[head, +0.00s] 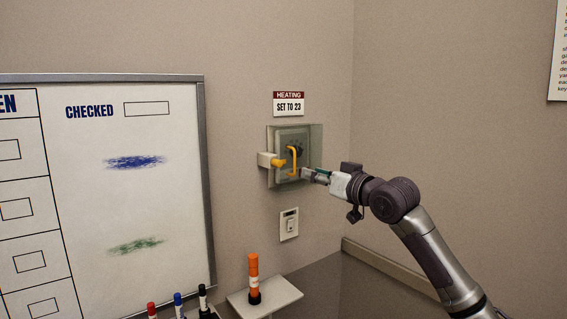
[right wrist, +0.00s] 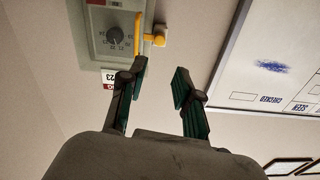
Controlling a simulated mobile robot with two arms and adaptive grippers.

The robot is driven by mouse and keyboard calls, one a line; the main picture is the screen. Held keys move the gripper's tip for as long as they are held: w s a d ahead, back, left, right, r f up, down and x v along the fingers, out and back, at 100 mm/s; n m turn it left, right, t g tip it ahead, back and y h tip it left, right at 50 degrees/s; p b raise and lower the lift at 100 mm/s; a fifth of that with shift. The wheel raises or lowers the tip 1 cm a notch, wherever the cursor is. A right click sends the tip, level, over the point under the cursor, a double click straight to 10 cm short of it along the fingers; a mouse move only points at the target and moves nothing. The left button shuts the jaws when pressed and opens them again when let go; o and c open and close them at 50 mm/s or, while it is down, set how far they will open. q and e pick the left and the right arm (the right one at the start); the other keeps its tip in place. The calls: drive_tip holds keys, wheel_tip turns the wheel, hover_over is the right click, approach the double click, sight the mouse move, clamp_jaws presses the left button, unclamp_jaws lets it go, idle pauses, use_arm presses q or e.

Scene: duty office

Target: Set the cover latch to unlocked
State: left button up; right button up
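A clear cover box (head: 316,140) is mounted on the wall over a grey thermostat with a dark dial; the dial (right wrist: 115,35) shows better in the right wrist view. A yellow bar handle (head: 294,160) stands on the cover's front. The small yellow latch (head: 277,162) sits at the cover's left edge on a pale block (head: 265,159); in the right wrist view the latch (right wrist: 160,36) is beside the handle (right wrist: 139,32). My right gripper (head: 312,174) is at the cover's lower right; its fingers (right wrist: 157,84) are apart and empty. My left gripper is out of view.
A "SET TO 23" sign (head: 288,104) hangs above the box and a light switch (head: 289,224) is below. A whiteboard (head: 150,210) is on the left.

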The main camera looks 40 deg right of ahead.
sight(280, 164)
drive_tip(key=w+p, duration=0.5)
drive_tip(key=w, duration=0.7)
drive_tip(key=shift+w+p, duration=0.2)
drive_tip(key=shift+p, duration=0.2)
drive_tip(key=shift+w+f, duration=0.1)
drive_tip(key=shift+w, duration=0.4)
clamp_jaws()
